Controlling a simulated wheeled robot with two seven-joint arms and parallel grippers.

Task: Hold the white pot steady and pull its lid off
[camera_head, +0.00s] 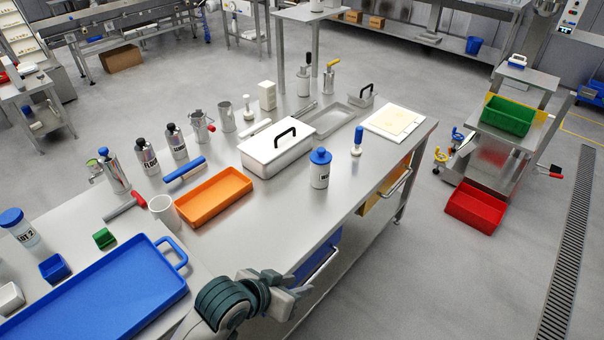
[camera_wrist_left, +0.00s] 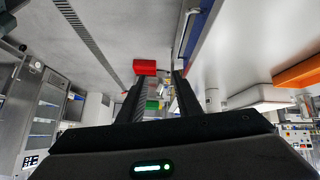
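The white pot (camera_head: 265,164) is a rectangular white box standing upright on the steel table. Its white lid (camera_head: 262,142) sits on top, with a black arched handle (camera_head: 286,137). My left gripper (camera_head: 296,297) is in front of the table's near edge, low in the head view and well apart from the pot. In the left wrist view its two fingers (camera_wrist_left: 158,92) are spread with nothing between them. A white shape beside the orange tray in that view looks like the pot, seen upside down. My right gripper is in neither view.
An orange tray (camera_head: 214,196) lies left of the pot. A blue-capped white bottle (camera_head: 320,169) stands close in front of its right end, and a blue-handled stamp-like tool (camera_head: 357,141) further right. A large blue tray (camera_head: 95,297) fills the table's left end. The table's near front strip is clear.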

